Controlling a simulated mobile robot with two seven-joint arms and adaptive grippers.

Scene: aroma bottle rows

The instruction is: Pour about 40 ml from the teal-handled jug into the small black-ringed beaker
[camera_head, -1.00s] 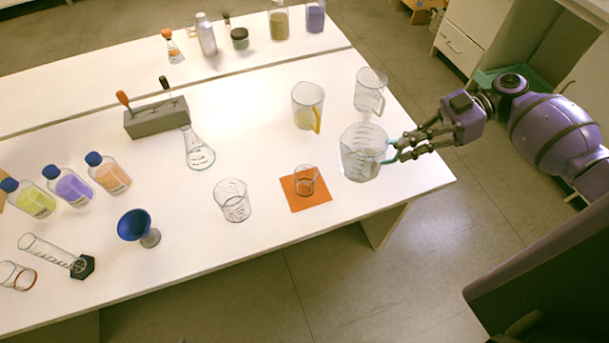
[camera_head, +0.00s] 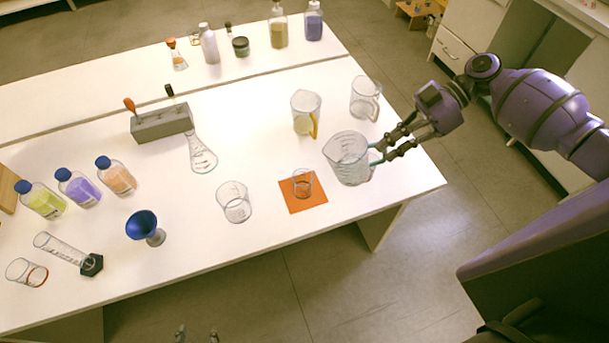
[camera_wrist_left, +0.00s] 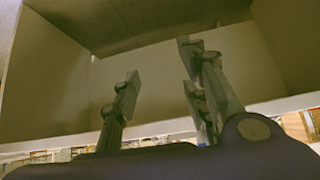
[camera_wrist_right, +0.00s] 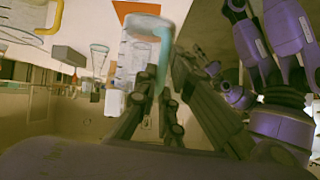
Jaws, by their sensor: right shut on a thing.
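The teal-handled jug (camera_head: 348,160) is clear and stands out just right of the orange mat. My right gripper (camera_head: 380,152) is shut on its teal handle, which also shows in the right wrist view (camera_wrist_right: 160,35). The jug looks close to upright; its liquid level and its gap to the table are hard to tell. The small beaker (camera_head: 303,184) stands on the orange mat (camera_head: 306,204), left of the jug; its ring colour is too small to make out. My left gripper (camera_wrist_left: 165,85) has its fingers apart with nothing between them; its tips (camera_head: 197,335) show at the bottom edge.
A yellow-handled jug (camera_head: 306,112) and another clear jug (camera_head: 365,98) stand behind. A larger beaker (camera_head: 234,203) stands left of the mat. A blue funnel (camera_head: 142,225), a flask (camera_head: 201,155) and blue-capped bottles (camera_head: 77,188) are farther left. The table's front edge is close to the mat.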

